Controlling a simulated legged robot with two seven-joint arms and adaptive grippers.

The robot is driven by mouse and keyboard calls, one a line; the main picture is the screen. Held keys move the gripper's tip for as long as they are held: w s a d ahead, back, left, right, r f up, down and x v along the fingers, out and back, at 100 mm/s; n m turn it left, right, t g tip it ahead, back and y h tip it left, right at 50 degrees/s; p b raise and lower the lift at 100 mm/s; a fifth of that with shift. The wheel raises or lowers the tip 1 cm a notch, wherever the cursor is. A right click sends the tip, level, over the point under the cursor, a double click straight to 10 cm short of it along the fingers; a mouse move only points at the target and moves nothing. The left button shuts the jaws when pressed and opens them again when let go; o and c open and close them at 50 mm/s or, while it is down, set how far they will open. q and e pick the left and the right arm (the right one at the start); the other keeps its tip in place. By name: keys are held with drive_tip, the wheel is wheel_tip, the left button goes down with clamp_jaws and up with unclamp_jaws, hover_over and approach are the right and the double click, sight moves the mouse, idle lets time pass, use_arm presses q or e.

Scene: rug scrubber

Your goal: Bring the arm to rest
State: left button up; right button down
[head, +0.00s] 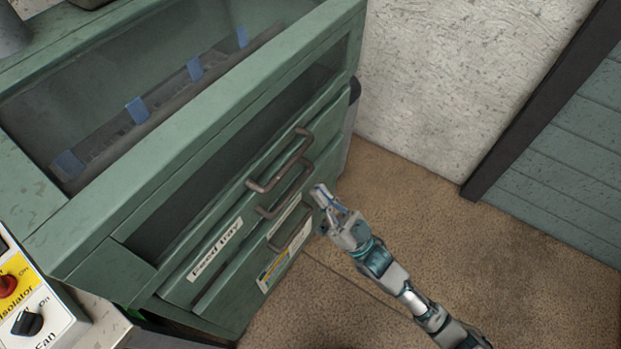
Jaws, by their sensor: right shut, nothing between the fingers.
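My right arm comes in from the lower right. Its gripper (325,197) is shut and empty, close to the handles on the front of a green machine (215,140). I cannot tell whether it touches a handle. The machine's front has an upper handle (282,162), a middle handle (287,190) and a lower handle (291,229), all dark metal. A white label reading "Feed tray" (215,250) is on the front panel. My left gripper is not in view.
A control panel with a red knob (8,285) and a black knob (27,321) stands at the lower left. A pale rough wall (440,80) and a teal slatted surface (570,170) bound the right. Brown floor (500,270) around my arm is clear.

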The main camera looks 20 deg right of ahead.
drive_tip(key=v, duration=0.3)
drive_tip(key=shift+s, duration=0.25)
